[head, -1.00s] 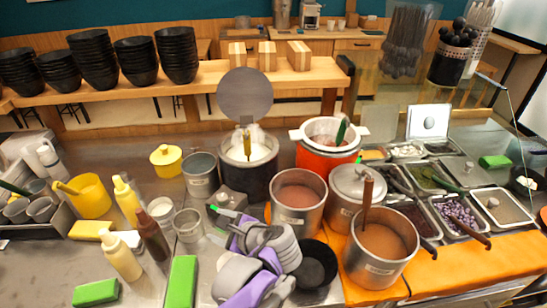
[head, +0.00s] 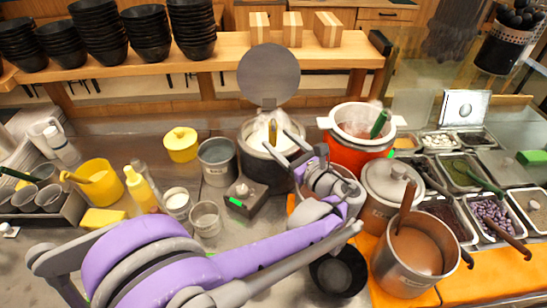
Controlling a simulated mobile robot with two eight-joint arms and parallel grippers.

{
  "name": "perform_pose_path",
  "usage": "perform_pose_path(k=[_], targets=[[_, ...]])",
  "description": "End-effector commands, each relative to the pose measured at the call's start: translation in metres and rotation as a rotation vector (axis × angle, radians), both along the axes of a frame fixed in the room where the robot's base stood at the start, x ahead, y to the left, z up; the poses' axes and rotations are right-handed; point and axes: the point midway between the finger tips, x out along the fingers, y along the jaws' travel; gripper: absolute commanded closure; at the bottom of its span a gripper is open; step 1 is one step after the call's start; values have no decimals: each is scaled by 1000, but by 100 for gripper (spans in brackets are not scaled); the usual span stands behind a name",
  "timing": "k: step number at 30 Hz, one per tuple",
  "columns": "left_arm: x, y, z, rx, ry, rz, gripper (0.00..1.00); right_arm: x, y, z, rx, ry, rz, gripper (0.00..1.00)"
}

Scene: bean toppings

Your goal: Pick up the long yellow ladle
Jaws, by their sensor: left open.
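The long yellow ladle (head: 272,134) stands upright in the dark, open-lidded cooker (head: 255,148), its handle leaning against white contents. Its lower end is hidden. My left gripper (head: 296,146) is at the right rim of this cooker, just right of the ladle's handle. It is open, with nothing seen between its fingers, and appears apart from the handle. My purple left arm reaches in from the lower left across the counter. My right gripper is not in view.
An orange pot (head: 347,147) with a green-handled ladle stands just right of the gripper. A lidded steel pot (head: 393,181) and a brown soup pot (head: 413,262) stand nearer. A steel canister (head: 216,168) stands left of the cooker. A black bowl (head: 338,277) lies below my arm.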

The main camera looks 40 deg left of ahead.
Motion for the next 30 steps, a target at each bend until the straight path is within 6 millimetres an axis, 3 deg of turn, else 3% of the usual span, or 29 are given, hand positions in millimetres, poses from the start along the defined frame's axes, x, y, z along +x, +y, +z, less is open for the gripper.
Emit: perform_pose_path(k=[15, 24, 25, 30], targets=[[17, 58, 5, -1, -2, 3, 32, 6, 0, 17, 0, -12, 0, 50], [19, 63, 3, -2, 0, -1, 32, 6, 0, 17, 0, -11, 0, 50], [19, 63, 3, -2, 0, -1, 34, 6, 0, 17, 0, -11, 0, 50], [19, 63, 3, -2, 0, -1, 64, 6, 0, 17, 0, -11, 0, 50]])
